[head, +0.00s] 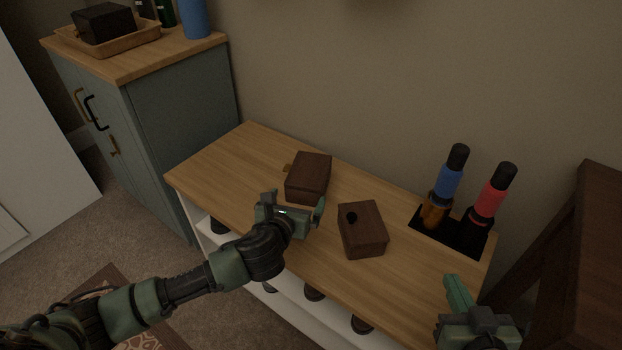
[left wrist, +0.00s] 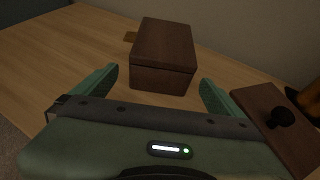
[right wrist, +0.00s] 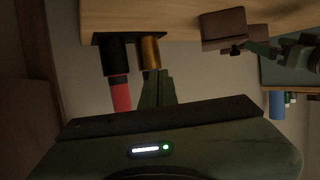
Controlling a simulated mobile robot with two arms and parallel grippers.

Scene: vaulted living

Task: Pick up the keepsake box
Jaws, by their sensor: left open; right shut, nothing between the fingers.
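Two small dark brown wooden boxes stand on the bench top; I cannot tell for certain which is the keepsake box. The farther box (head: 308,178) has a small tan tab at its left side. My left gripper (head: 296,204) is open and empty, just in front of the farther box. In the left wrist view that box (left wrist: 163,52) lies ahead between the spread fingers, apart from them. The knobbed box (left wrist: 275,122) is just right of the right finger. My right gripper (right wrist: 160,78) is shut and empty at the bench's right end.
A black tray (head: 464,240) at the bench's right end holds a blue-and-amber bottle (head: 446,187) and a red-and-black bottle (head: 488,203). A dark wooden frame (head: 545,230) stands at the right. A grey-green cabinet (head: 180,125) stands at the left. The bench's left end is clear.

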